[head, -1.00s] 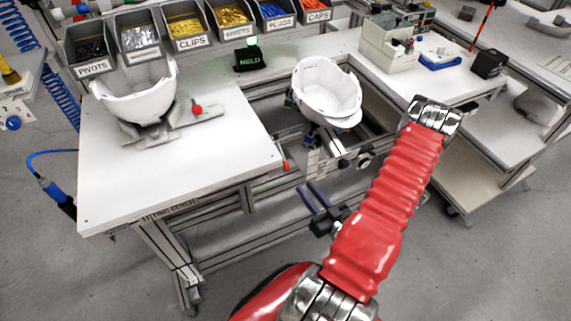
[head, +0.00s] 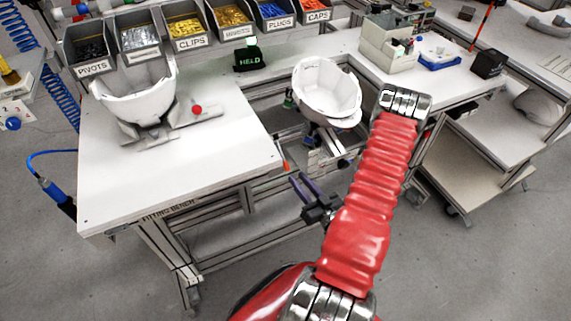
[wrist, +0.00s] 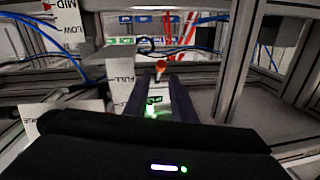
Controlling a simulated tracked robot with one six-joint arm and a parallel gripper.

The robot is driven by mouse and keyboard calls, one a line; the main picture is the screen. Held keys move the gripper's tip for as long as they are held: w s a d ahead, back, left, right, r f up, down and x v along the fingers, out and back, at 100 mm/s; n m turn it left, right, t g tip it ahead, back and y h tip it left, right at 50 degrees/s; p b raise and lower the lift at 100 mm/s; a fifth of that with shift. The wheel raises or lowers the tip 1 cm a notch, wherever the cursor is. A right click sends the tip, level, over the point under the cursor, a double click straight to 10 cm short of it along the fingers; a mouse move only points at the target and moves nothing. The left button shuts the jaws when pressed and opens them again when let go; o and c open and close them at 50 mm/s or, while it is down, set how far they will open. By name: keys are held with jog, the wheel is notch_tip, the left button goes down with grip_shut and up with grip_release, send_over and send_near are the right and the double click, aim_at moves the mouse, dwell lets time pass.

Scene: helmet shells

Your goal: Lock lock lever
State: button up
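An orange-tipped lever (head: 285,167) stands at the bench edge, below and left of the right white helmet shell; I take it to be the lock lever. In the wrist view, its orange tip (wrist: 160,66) shows ahead, in line with the gap between my fingers. My gripper (head: 303,184) is open, with two dark, parallel fingers pointing at the lever from the front. My gripper (wrist: 157,88) also shows in the wrist view, with nothing seen clamped between the fingers. Whether they touch the lever is unclear. The right helmet shell (head: 325,88) sits tilted on its holder.
Another white shell (head: 140,98) rests on a fixture with a red ball knob (head: 197,109) on the fitting bench (head: 180,165). A green-lit "HELD" box (head: 248,58) stands behind. In the wrist view, metal frame posts (wrist: 236,70) and blue hoses flank my gripper.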

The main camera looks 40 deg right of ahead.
aim_at(288, 167)
jog(key=shift+w+d, duration=0.25)
jog(key=shift+w, duration=1.25)
jog(key=shift+w+d, duration=0.25)
jog(key=shift+w, duration=1.3)
jog(key=shift+w+d, duration=0.25)
jog(key=shift+w, duration=1.25)
grip_shut()
